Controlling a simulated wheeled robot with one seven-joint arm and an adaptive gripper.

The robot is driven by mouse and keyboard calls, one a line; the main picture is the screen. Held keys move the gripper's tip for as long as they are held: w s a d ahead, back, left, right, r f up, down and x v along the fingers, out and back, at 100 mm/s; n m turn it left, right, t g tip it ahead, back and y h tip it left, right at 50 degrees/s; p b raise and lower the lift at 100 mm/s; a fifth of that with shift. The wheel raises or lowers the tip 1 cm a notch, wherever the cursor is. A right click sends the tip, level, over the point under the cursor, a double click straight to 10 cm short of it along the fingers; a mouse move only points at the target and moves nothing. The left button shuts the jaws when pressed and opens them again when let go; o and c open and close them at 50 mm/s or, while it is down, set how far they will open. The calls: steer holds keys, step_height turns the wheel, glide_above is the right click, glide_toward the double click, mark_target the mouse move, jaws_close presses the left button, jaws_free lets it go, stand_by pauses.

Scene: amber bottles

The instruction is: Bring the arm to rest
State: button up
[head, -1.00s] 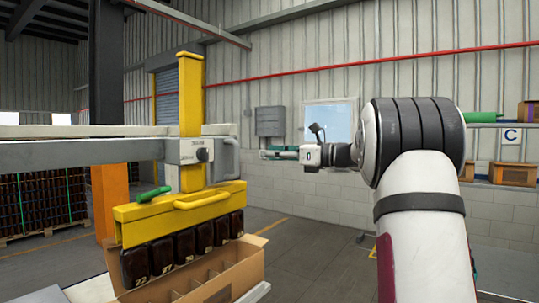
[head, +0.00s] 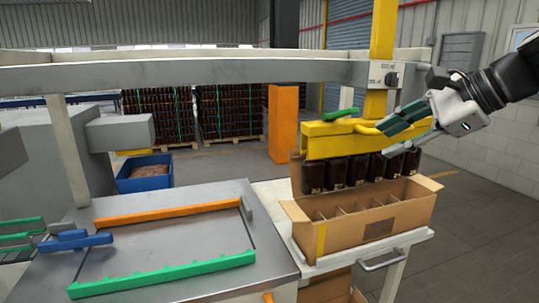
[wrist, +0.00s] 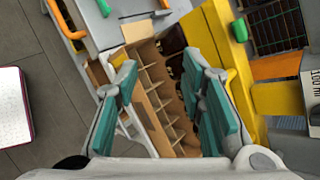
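My gripper (head: 388,138) is at the right in the head view, its teal-padded fingers apart and nothing between them. It points left and down, beside the right end of the yellow lifting head (head: 330,145), overlapping it in the picture; I cannot tell whether they touch. In the wrist view my open gripper (wrist: 160,100) spans the divided cardboard box (wrist: 150,78), seen beyond it. Several amber bottles (head: 357,172) hang in a row under the lifting head, above the open box (head: 350,243).
A steel worktable (head: 235,262) with orange and green rails (head: 165,275) is at the left. A grey beam (head: 200,73) crosses above it. A blue bin (head: 145,178) and bottle pallets (head: 228,115) stand behind. Floor at the right is clear.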

steer(key=s+a+f+n+h, duration=0.1)
steer(key=s+f+n+h, duration=0.1)
steer(key=s+f+n, duration=0.2)
steer(key=s+a+f+n+g+h, duration=0.1)
steer(key=s+f+n, duration=0.3)
steer(key=s+n, duration=0.4)
steer(key=s+a+f+n+g+h, duration=0.1)
steer(key=s+f+n+h, duration=0.3)
steer(key=s, duration=0.6)
steer(key=shift+a+f+n, duration=0.55)
steer(key=shift+a+n, duration=0.1)
steer(key=shift+n, duration=0.25)
